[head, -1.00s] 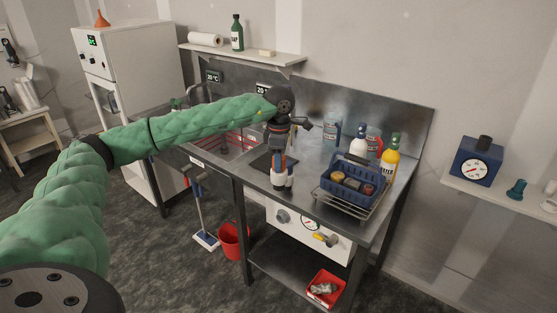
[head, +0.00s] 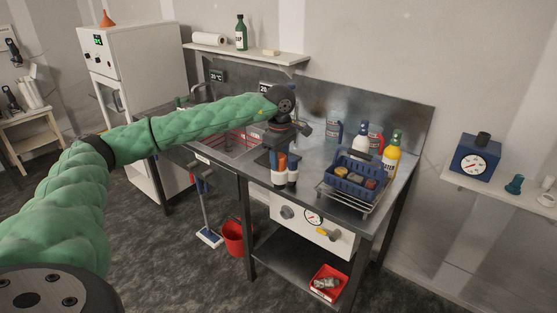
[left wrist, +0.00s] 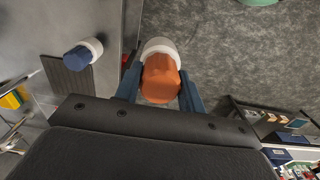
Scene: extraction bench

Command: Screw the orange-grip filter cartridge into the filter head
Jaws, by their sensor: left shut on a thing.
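My left gripper (head: 285,172) points down in front of the bench's front edge. It is shut on the orange-grip filter cartridge (left wrist: 161,78), whose orange grip sits between the two blue fingers in the left wrist view. Its white body lies beyond the grip, away from the palm. The orange grip (head: 282,161) also shows in the head view. I cannot make out the filter head for certain; a white gauge panel (head: 300,224) with a knob and yellow handle is under the bench top. My right gripper is not in view.
A blue crate (head: 350,184) with jars sits in a wire rack at the bench's right end, near several bottles. A sink is on the left. A red bucket (head: 234,240) and a red tray (head: 329,283) are lower down. Open floor lies before the bench.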

